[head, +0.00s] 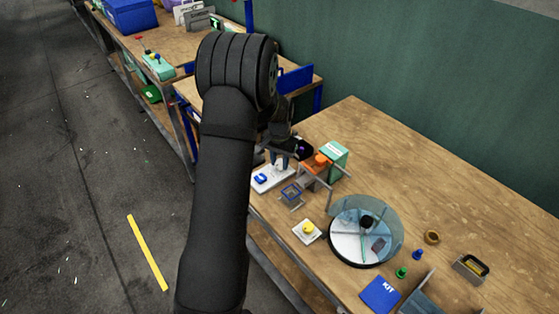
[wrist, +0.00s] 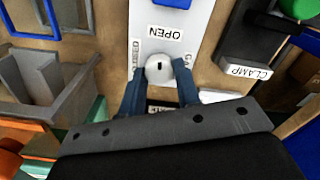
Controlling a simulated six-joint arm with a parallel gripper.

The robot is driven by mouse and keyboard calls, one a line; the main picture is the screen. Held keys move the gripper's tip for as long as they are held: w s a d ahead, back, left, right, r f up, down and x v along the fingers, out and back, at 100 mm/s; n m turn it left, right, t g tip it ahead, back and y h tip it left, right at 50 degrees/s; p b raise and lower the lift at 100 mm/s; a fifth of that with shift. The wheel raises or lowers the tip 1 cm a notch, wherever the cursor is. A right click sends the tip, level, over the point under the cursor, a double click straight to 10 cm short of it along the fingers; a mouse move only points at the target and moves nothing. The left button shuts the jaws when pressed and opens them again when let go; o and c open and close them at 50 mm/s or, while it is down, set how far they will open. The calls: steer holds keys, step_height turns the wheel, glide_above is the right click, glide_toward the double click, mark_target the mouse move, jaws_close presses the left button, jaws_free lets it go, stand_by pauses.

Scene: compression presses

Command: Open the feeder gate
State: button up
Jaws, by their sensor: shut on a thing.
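A pale panel (wrist: 171,12) in the wrist view carries an OPEN label, upside down in the picture, and smaller lettering on both sides. A round white knob (wrist: 158,68) with a dark mark sits on it, on the gripper side of the OPEN label. My gripper (wrist: 160,84) is shut on the knob, with one blue-grey finger on each side. In the head view my gripper (head: 280,160) is low over the table's left edge, partly hidden by my arm. The knob cannot be made out there.
A dark CLAMP fixture (wrist: 246,45) with a green knob (wrist: 298,8) stands close on the right. A grey bin (wrist: 45,85) is close on the left. In the head view, a green box (head: 337,155) and a round clear-walled dish (head: 390,225) stand nearby.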

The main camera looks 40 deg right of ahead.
mark_target(280, 163)
steer(key=shift+m, duration=0.8)
steer(key=o, duration=1)
steer(key=shift+r, duration=0.1)
step_height(280, 163, up, 17)
steer(key=shift+r, duration=0.15)
step_height(280, 163, down, 18)
steer(key=shift+r, duration=0.25)
